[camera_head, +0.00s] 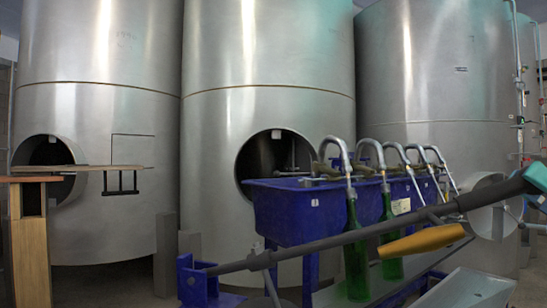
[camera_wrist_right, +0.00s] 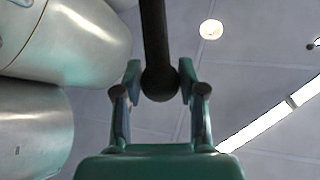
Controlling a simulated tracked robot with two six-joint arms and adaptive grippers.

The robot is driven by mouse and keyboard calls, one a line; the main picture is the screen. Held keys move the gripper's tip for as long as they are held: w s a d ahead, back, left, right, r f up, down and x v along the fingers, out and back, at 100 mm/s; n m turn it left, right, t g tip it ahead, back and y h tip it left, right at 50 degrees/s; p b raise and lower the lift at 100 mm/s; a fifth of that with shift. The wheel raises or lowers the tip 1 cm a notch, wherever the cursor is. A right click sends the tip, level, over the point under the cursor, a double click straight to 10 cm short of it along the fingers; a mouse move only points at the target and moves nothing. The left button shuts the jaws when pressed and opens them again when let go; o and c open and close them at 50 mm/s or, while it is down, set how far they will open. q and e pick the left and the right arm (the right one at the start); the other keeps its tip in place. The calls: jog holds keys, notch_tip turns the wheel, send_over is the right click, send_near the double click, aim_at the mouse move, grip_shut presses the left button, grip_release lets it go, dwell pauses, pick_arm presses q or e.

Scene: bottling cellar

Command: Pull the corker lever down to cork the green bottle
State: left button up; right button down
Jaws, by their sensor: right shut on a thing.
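The corker lever (camera_head: 330,241) is a long dark bar. It slants up from a blue bracket (camera_head: 195,283) at the lower left to the right edge of the head view. My right gripper (camera_head: 522,186) is shut on its far end at that edge. In the right wrist view the lever's rounded dark end (camera_wrist_right: 159,82) sits between the two fingers of the gripper (camera_wrist_right: 159,92). A green bottle (camera_head: 356,262) stands behind the lever under a spout, with another green bottle (camera_head: 391,266) beside it. No bottle shows at the blue bracket. My left gripper is out of view.
A blue trough (camera_head: 295,212) with several curved metal spouts stands behind the lever. A tapered orange piece (camera_head: 420,242) lies just below the bar. Large steel tanks (camera_head: 270,60) fill the back. A wooden stand (camera_head: 33,240) is at the left.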

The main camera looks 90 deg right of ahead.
jog(key=shift+f, duration=0.25)
jog(key=c, duration=0.7)
grip_release()
jog(key=shift+d, duration=0.1)
jog(key=shift+s, duration=0.1)
jog(key=shift+v, duration=3.75)
